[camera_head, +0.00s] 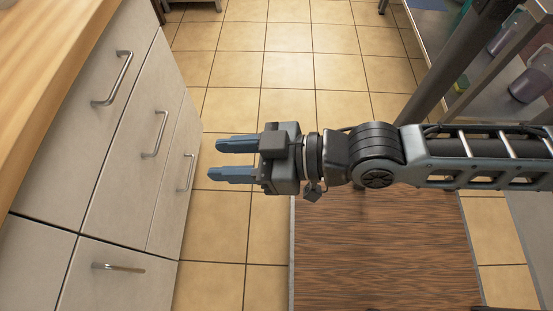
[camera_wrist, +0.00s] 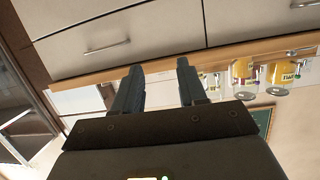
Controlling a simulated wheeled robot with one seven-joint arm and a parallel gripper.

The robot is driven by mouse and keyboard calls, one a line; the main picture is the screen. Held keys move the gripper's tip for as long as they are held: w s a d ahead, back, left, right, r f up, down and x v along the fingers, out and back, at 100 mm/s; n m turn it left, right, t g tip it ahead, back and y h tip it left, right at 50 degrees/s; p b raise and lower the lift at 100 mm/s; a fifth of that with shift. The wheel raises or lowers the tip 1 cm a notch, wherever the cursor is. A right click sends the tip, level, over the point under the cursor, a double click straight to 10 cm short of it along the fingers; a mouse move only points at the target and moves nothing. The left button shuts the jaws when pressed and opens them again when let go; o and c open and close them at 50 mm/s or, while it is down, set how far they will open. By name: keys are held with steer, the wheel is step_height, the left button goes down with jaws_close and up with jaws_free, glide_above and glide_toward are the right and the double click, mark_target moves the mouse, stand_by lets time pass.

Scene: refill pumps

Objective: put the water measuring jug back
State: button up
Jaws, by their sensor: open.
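My gripper (camera_head: 218,160) is open and empty, its two blue-grey fingers pointing left over the tiled floor towards the cabinet fronts. Its fingers (camera_wrist: 158,72) also show in the wrist view with nothing between them. I cannot pick out the water measuring jug for sure. A greyish see-through vessel (camera_head: 528,86) is on the metal shelving at the right of the head view.
White drawers and cupboards (camera_head: 105,145) with bar handles stand at left under a wooden counter (camera_head: 45,60). A brown wood-grain surface (camera_head: 380,250) lies below my arm. Metal shelving (camera_head: 480,75) is at the right. The tiled floor (camera_head: 285,70) ahead is mostly clear.

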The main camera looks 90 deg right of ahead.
steer(key=s+a+r+n+y, duration=0.1)
steer(key=s, duration=0.6)
steer(key=shift+s+a+r, duration=0.3)
steer(key=shift+s+a, duration=0.05)
steer(key=shift+a, duration=0.05)
